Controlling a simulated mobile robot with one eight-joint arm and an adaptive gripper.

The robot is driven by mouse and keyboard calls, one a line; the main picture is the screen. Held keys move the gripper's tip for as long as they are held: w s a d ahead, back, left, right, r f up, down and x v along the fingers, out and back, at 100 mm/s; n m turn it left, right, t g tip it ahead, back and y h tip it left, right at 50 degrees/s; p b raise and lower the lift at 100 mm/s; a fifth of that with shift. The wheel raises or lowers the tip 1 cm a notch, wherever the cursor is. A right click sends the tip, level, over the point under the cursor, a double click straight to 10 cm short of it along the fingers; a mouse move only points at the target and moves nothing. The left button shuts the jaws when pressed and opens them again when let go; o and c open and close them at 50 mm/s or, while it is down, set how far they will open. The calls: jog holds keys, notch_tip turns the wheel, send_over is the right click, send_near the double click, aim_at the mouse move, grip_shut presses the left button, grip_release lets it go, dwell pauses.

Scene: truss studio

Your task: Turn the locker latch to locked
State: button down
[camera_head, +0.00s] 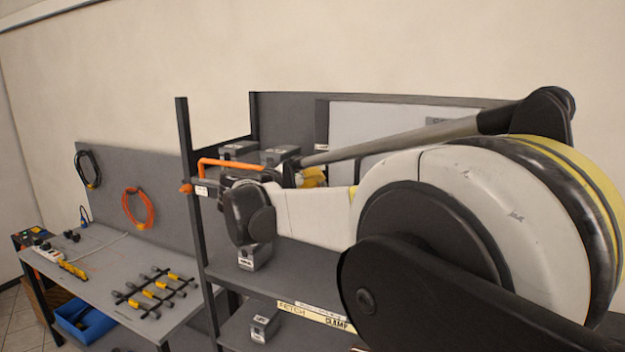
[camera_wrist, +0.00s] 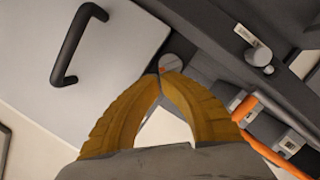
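The locker's pale door (camera_wrist: 110,60) carries a black bar handle (camera_wrist: 72,45) in the wrist view. In the head view, the locker's door (camera_head: 375,115) is partly hidden by my arm, and my yellow gripper (camera_head: 313,177) shows only partly. The latch is hidden there.
A dark shelf rack holds grey boxes (camera_head: 255,257) and an orange bar (camera_head: 240,163) near my gripper. A dark post (camera_head: 190,180) stands left of it. A workbench (camera_head: 110,262) with tools and a blue bin (camera_head: 83,322) is at the left.

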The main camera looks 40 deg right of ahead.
jog(key=shift+s, duration=0.1)
jog(key=m, duration=0.1)
jog(key=s+m, duration=0.1)
jog(key=m, duration=0.1)
jog(key=m+t+y, duration=0.1)
jog(key=shift+s+d+f+b, duration=0.2)
jog(key=shift+d+b, duration=0.1)
jog(key=shift+b, duration=0.1)
jog(key=shift+s+f+m+t+b, duration=0.2)
jog(key=shift+m+t+b, duration=0.15)
jog(key=shift+m, duration=0.75)
jog(key=shift+s, duration=0.1)
